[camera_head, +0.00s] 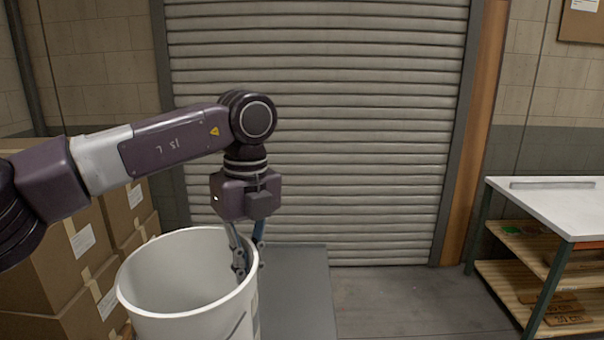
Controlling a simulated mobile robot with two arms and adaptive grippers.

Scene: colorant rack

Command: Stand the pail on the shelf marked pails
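A large white pail (146,318) stands upright at the bottom left of the head view, its open top facing up. Its lower part is cut off by the frame, so I cannot tell what is under it. My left gripper (250,262) points down at the pail's right rim. One finger is inside the pail and the other is outside, with the rim wall pinched between them. My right gripper is out of view. No shelf with a readable pails mark shows.
Stacked cardboard boxes (62,268) stand at the left, close behind the pail. A flat grey surface (300,290) lies right of the pail. A white-topped bench (555,205) with wooden lower shelves (515,285) stands at the right. Clear floor (395,300) lies between, before a roller shutter (330,120).

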